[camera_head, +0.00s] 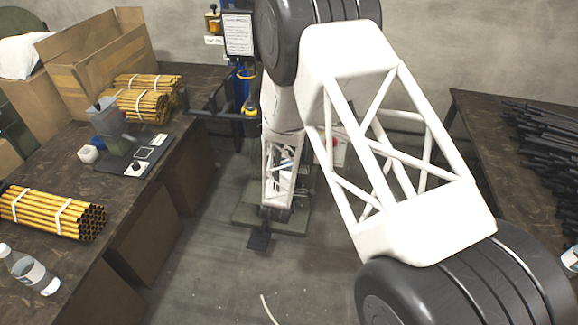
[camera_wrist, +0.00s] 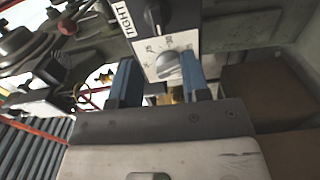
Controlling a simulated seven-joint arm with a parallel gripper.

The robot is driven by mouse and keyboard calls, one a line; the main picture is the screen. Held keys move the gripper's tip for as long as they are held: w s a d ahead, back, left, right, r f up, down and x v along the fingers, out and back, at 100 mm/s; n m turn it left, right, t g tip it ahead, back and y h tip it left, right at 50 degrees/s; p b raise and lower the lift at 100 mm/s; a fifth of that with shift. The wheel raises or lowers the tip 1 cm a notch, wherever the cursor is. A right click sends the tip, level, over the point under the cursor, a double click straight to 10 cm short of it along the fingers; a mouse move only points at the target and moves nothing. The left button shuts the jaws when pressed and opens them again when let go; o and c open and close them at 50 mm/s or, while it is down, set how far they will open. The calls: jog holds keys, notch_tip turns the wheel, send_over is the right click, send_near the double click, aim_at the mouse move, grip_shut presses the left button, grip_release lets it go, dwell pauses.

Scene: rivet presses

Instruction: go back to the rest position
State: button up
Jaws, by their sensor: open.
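In the wrist view my gripper (camera_wrist: 160,78) has two blue fingers spread apart, with nothing held between them. A grey round knob (camera_wrist: 168,66) on a white control panel (camera_wrist: 153,48) shows between the fingers. I cannot tell whether a finger touches it. A black switch (camera_wrist: 158,14) sits above it beside a "LIGHT" label (camera_wrist: 128,16). In the head view my white truss arm reaches down in front of the press (camera_head: 246,90), hiding much of it. My gripper cannot be made out there.
The left table (camera_head: 60,155) carries bundles of yellow tubes (camera_head: 50,212), a small device (camera_head: 132,160), an open cardboard box (camera_head: 95,65) and a bottle (camera_head: 30,272). The right table (camera_head: 490,130) holds dark rods (camera_head: 548,145). The floor (camera_head: 220,275) between them has free room.

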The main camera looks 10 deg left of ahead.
jog(key=shift+r, duration=0.1)
dwell(0.4)
jog(key=w+d+r+m+g+y, duration=0.1)
jog(key=d+r+m+g, duration=0.15)
jog(key=r, duration=0.35)
jog(key=d+r+m+g, duration=0.1)
jog(key=d+r+m, duration=0.1)
jog(key=d+r, duration=0.3)
jog(key=s+d+r+m+g+y, duration=0.1)
jog(key=s+d+r+m+g, duration=0.1)
jog(key=s+d+r, duration=0.3)
jog(key=s+d+r+m+g, duration=0.2)
jog(key=d+r, duration=0.2)
jog(key=r, duration=0.4)
jog(key=s+d+r+m+g, duration=0.2)
jog(key=s+d, duration=0.4)
jog(key=s, duration=0.5)
jog(key=s+d+r+m+g+h, duration=0.1)
jog(key=s+d+r+m+g, duration=0.2)
jog(key=s, duration=0.9)
jog(key=s+d+r+m+g+h, duration=0.1)
jog(key=s+d+r+m+g, duration=0.2)
jog(key=s+d+r, duration=0.4)
jog(key=s+d+m, duration=0.1)
jog(key=s+d, duration=0.1)
jog(key=s, duration=0.3)
